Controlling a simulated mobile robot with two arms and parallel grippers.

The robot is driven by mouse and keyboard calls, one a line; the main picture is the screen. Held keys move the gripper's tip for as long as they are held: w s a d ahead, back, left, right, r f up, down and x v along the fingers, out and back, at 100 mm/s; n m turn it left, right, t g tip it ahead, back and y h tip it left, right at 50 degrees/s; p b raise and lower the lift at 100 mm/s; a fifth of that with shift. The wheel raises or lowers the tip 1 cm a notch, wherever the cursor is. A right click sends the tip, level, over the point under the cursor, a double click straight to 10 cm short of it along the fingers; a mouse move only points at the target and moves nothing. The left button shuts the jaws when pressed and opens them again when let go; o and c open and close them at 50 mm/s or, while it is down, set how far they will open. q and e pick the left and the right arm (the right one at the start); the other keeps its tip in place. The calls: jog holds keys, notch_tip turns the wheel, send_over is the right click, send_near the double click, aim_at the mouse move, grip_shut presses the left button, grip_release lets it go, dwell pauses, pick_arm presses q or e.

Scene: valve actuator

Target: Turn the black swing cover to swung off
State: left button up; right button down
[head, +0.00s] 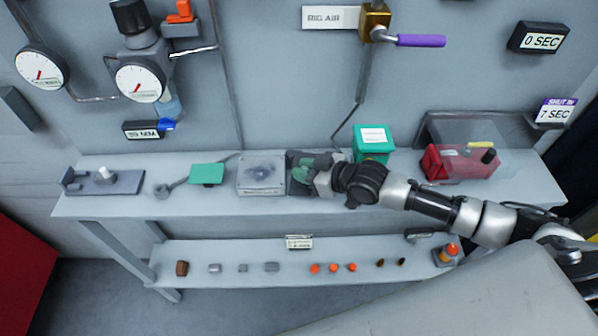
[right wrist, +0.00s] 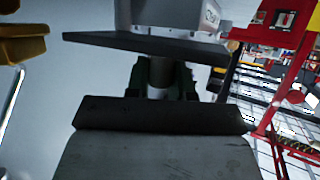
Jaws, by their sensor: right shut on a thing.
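The black swing cover (head: 294,157) appears as a dark piece on the upper shelf, right beside the grey square housing (head: 262,173). My right gripper (head: 303,171) comes in from the right and is shut on it; the fingers and wrist hide much of the cover, so its exact angle cannot be told. In the right wrist view, a dark flat plate (right wrist: 150,46) and a black bar (right wrist: 165,115) cross the picture, with a short light cylinder between them. My left gripper is not in view.
A green box (head: 373,143) stands just behind my right arm. A red box (head: 460,162) under a clear cover is farther right. A green flag-like plate (head: 207,174) lies left of the housing. A purple-handled valve (head: 420,41) hangs above. The lower shelf (head: 210,252) holds small parts.

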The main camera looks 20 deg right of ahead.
jog(key=c, duration=1)
grip_release()
jog(key=shift+d, duration=0.2)
jog(key=b+v, duration=0.2)
jog(key=v, duration=0.8)
jog(key=shift+s+d+r, duration=0.1)
jog(key=shift+s+d, duration=0.15)
